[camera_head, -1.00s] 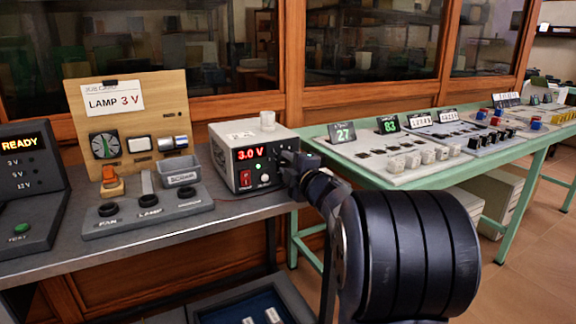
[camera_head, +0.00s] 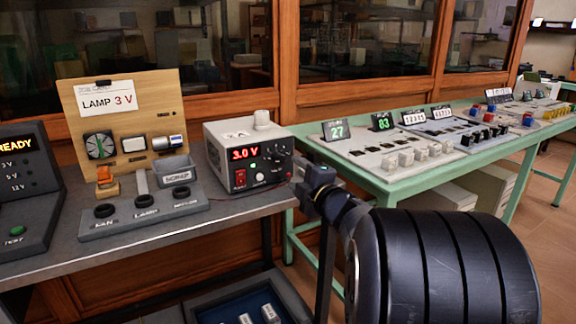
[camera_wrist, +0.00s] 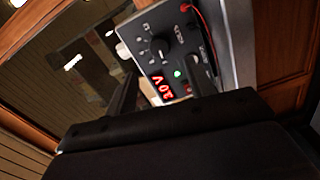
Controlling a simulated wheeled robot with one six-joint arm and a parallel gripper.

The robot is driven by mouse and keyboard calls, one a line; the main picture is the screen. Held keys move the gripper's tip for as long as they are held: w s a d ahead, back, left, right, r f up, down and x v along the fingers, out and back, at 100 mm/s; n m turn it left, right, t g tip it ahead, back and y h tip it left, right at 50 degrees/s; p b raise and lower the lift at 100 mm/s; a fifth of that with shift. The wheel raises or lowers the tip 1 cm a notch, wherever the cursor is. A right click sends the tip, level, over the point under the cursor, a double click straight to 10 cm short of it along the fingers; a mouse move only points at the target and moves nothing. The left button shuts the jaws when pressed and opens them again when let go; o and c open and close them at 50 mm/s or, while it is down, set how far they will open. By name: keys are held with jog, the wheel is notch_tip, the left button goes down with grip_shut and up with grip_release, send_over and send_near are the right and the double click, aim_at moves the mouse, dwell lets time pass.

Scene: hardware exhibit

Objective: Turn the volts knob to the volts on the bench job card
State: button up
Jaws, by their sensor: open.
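The bench job card (camera_head: 109,98) is pinned to a wooden board and reads "LAMP 3 V". The grey power supply (camera_head: 228,136) on the bench shows a red display (camera_head: 244,153) of 3.0 V. Its black volts knob (camera_head: 275,155) is on the dark front panel, right of the display; in the wrist view a round black knob (camera_wrist: 160,47) shows with markings around it. My gripper (camera_head: 318,178) is right of and in front of the panel, apart from the knob. In the wrist view its open fingers (camera_wrist: 165,82) have nothing visible between them.
A READY tester (camera_head: 25,185) stands at far left. A green table (camera_head: 395,182) with panels and counters lies right, close to my arm.

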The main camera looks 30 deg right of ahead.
aim_at(279, 161)
jog(key=shift+s, duration=1.55)
jog(key=shift+w, duration=0.1)
jog(key=w+b, duration=0.1)
jog(key=w, duration=0.9)
jog(key=shift+a+b, duration=0.15)
jog(key=shift+b, duration=0.15)
jog(key=shift+w, duration=0.3)
